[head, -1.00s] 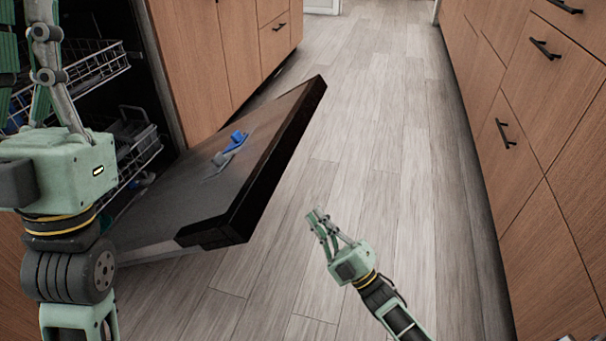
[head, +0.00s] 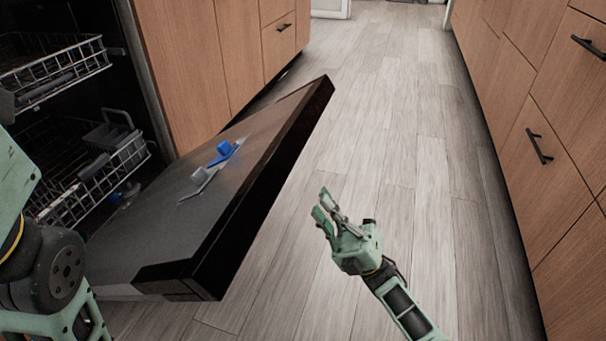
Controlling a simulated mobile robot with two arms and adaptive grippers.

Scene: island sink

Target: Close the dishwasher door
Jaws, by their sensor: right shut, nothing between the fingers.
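The dishwasher door (head: 165,240) is partly open, tilted up from the floor, with its black outer edge facing right. A blue and grey detergent dispenser (head: 224,150) sits on its inner face. My right gripper (head: 322,203) is shut and empty, just right of the door and apart from it, above the floor. My left arm comes in at the left edge, and its gripper fingers are out of view.
Inside the dishwasher, an upper rack (head: 60,75) and a lower rack (head: 105,165) show at the left. Wooden cabinets (head: 185,60) stand behind the door, and drawers (head: 540,110) line the right side. The floor (head: 390,130) between is clear.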

